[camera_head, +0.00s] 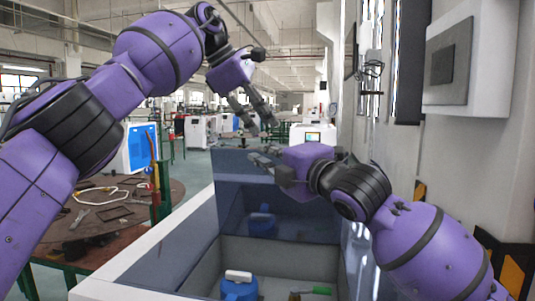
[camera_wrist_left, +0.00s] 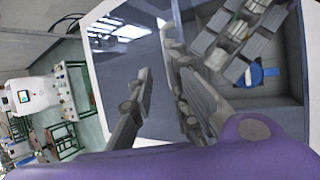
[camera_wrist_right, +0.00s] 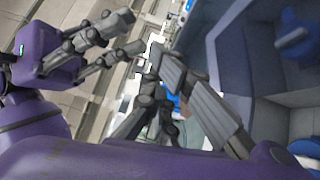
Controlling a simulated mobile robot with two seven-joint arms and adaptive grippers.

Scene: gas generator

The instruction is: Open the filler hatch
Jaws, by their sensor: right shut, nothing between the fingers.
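I cannot tell for certain which part is the filler hatch. A pale, white-rimmed box (camera_head: 150,255) stands before me, with a glossy blue-grey panel (camera_head: 232,180) at its far side. Inside it is a blue can-like object (camera_head: 239,290) with a white top, also partly visible in the left wrist view (camera_wrist_left: 254,75). My left gripper (camera_head: 258,122) is open and empty, above the panel's far edge. My right gripper (camera_head: 262,160) is shut and empty, lower, close in front of or over the panel; contact cannot be told.
A green-handled tool (camera_head: 314,290) lies inside the box. A round brown table (camera_head: 135,222) with tools and a white cable stands at left. A wall with a grey-white cabinet (camera_head: 505,70) closes the right side. Workshop machines stand far behind.

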